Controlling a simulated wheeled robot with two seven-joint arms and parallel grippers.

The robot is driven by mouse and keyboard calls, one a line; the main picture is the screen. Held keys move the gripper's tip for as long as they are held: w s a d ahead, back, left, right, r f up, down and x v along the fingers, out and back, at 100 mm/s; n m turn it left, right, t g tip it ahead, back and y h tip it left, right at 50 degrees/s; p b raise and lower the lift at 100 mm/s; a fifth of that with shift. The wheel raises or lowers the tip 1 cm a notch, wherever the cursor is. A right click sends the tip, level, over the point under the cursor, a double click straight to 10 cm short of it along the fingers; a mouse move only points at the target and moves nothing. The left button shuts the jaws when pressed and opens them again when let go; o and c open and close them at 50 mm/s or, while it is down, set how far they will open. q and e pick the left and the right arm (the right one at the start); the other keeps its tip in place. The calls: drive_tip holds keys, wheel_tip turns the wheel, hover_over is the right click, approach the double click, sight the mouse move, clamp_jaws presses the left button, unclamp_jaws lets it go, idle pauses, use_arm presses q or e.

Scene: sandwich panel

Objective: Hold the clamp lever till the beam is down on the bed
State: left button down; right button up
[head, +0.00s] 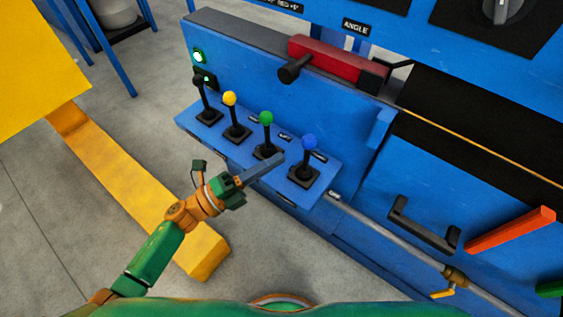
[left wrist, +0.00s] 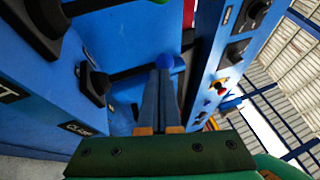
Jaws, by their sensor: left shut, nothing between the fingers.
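A row of levers stands on a blue ledge, with a black knob (head: 199,80), a yellow knob (head: 229,98), a green knob (head: 266,117) and a blue knob (head: 309,142). My left gripper (head: 280,158) is shut and empty, its fingertips between the green and blue levers. In the left wrist view the shut fingers (left wrist: 166,75) point at the blue knob (left wrist: 166,60); I cannot tell whether they touch it. A label there (left wrist: 78,128) seems to begin "CLA", beside a black lever base. I cannot identify the beam or bed with certainty. My right gripper is not in view.
A green lamp (head: 199,56) glows above the levers. A red block (head: 338,59) sits on the machine's top. A black handle (head: 424,226), an orange bar (head: 511,230) and a grey pipe (head: 390,232) lie to the right. A yellow beam-like piece (head: 140,190) is at the left.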

use_arm(q)
drive_tip(key=b+v, duration=0.1)
drive_tip(key=v, duration=0.7)
drive_tip(key=shift+f, duration=0.2)
drive_tip(key=shift+w, duration=0.1)
